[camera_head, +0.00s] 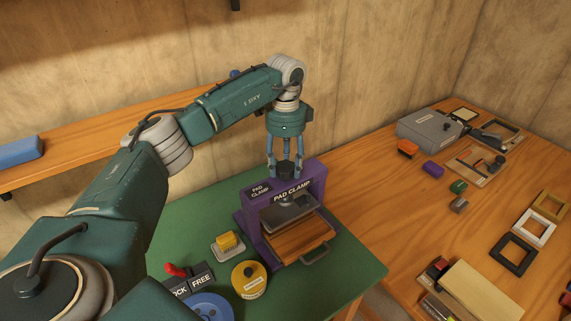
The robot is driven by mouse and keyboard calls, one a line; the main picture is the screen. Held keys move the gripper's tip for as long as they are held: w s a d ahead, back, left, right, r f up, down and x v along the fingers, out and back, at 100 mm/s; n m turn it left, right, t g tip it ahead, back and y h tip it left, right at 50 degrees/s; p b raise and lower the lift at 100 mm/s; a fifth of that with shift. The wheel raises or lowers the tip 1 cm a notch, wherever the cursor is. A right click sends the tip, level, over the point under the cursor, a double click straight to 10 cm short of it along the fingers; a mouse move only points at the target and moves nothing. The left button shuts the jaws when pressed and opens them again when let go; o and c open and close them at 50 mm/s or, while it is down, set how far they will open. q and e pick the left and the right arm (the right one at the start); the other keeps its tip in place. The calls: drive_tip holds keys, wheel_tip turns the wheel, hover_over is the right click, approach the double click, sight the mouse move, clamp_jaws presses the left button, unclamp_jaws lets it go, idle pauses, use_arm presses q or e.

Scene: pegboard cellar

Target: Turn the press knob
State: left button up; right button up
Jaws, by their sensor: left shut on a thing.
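The purple press (251,215), labelled "PAD CLAMP", stands on the green table top. Its dark knob (286,170) sits on top of the frame. My left gripper (286,166) comes down from above and is shut on the knob, with fingers on both sides of it. Inside the press is a grey pad (291,211) above a wooden drawer or board (300,238) with a metal handle (316,254) at its front. My right gripper is not in view.
On the green table (345,272) near the press are a yellow tin (249,281), a yellow block on a tray (229,243), a red lever (177,270) and a blue disc (208,308). A wooden bench (390,215) at right holds a grey box (428,130) and several frames.

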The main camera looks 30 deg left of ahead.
sight(285, 166)
use_arm(q)
drive_tip(key=shift+w+a+r, duration=0.1)
drive_tip(key=shift+w+r, duration=0.1)
drive_tip(key=shift+r, duration=0.1)
drive_tip(key=o, duration=1)
drive_tip(key=shift+o, duration=0.9)
drive_tip(key=shift+s+f, duration=0.1)
drive_tip(key=shift+f, duration=0.05)
wheel_tip(285, 166, up, 12)
